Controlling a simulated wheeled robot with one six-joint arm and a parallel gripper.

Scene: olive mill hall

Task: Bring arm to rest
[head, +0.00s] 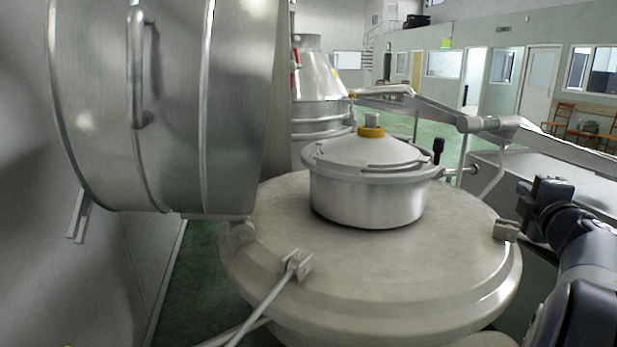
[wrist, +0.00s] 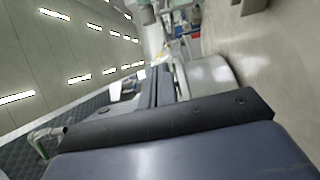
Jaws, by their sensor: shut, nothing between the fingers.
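My dark arm (head: 588,255) comes in at the lower right of the head view, beside the big steel vessel. Its far end is a dark, jointed cluster just right of the vessel's rim, and it stands apart from the lid. I cannot make out the fingers there. In the wrist view my gripper (wrist: 159,74) shows as two dark fingers close together beyond the blue-grey housing. It is shut and holds nothing.
A round steel vessel (head: 265,220) with a smaller lidded pot (head: 365,200) fills the middle. A large steel drum (head: 165,100) hangs at left. A metal pipe (head: 430,108) and grey machine top (head: 530,165) lie behind my arm. Green floor opens at the back.

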